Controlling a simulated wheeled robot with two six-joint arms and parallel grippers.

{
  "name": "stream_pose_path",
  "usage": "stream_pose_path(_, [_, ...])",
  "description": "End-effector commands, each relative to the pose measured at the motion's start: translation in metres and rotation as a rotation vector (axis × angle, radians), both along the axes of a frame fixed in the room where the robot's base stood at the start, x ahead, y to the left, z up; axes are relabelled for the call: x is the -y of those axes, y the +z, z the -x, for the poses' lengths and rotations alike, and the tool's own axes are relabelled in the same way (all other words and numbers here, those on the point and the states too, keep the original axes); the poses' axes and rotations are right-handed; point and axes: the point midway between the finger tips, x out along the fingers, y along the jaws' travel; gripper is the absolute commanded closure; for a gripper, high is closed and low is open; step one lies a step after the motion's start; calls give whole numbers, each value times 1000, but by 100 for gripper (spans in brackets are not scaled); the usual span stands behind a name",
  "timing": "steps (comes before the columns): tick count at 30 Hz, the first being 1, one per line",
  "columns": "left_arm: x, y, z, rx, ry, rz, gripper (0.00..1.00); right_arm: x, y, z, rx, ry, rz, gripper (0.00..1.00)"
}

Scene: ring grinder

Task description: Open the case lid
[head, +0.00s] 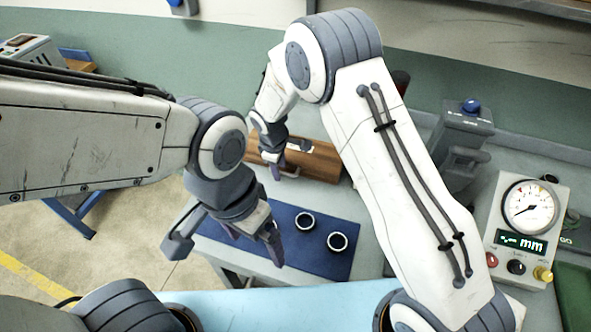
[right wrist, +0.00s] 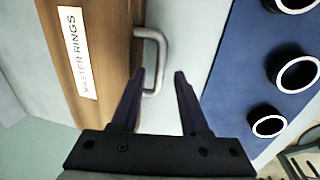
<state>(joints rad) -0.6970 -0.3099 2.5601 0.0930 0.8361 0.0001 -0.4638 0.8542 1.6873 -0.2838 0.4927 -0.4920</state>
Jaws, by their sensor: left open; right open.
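The wooden case (head: 322,160) lies on the bench at centre in the head view, partly hidden by my right arm. Its lid appears shut. In the right wrist view the case (right wrist: 110,50) shows a white "MASTER RINGS" label (right wrist: 76,50) and a grey metal handle (right wrist: 162,50) on its edge. My right gripper (head: 284,168) is open at the case's front edge. In the wrist view its fingertips (right wrist: 160,74) stand either side of the handle bar; contact cannot be told. My left gripper (head: 254,243) is open and empty above the blue mat, in front of the case.
The blue mat (head: 285,257) holds dark rings, including one near the middle (head: 305,222) and one to its right (head: 337,242). A dial gauge unit (head: 526,228) and a grey machine (head: 463,140) stand at the right. My right arm crosses above the bench.

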Motion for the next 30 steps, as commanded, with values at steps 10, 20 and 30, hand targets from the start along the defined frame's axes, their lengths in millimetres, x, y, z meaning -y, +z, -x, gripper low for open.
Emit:
stream_pose_path(10, [0,-17,0,0,0,0,0,-6,71,10,4,0,-2,55])
stream_pose_path(20, [0,-24,0,0,0,0,0,-8,120,46,-14,-55,-25,55])
stream_pose_path(30, [0,-27,0,0,0,0,0,-5,138,88,-34,-139,-60,55])
